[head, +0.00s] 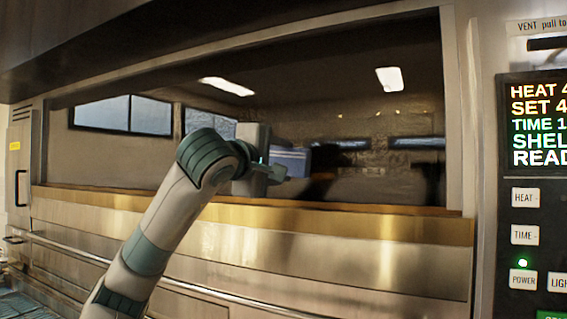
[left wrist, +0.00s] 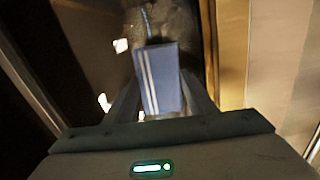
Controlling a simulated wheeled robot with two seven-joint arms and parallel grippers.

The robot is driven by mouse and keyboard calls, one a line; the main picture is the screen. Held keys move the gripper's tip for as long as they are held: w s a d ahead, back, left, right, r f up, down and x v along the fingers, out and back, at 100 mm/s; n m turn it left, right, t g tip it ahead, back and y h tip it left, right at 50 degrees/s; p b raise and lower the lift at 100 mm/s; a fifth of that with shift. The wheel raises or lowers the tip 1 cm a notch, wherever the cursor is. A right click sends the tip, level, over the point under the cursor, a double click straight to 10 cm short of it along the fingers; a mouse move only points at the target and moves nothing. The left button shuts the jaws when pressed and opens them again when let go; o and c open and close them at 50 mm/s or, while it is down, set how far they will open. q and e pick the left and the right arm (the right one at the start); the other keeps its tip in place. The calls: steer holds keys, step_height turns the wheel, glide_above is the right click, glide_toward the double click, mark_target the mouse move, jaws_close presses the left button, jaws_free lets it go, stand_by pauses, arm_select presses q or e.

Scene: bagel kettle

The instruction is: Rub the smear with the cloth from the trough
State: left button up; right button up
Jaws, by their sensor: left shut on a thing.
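My left gripper (head: 277,172) is shut on a blue cloth (head: 292,158) in front of the wide dark glass window (head: 370,125). In the left wrist view the cloth (left wrist: 160,80) shows white stripes along one side and sits between the two fingers. The cloth is close to the glass; I cannot tell whether it touches. A dull greyish patch (left wrist: 176,20) lies just past the cloth in the left wrist view; I cannot tell whether it is the smear or a reflection. I cannot make out the trough. My right gripper is not in view.
A brass-coloured ledge (head: 350,223) runs below the window, with a metal rail (head: 215,289) lower down. A control panel (head: 535,200) with a lit display and buttons stands at the right. A dark overhang (head: 150,35) is above. Bright reflections show on the glass.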

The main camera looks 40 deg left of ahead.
arm_select(q)
steer(key=shift+v, duration=1.05)
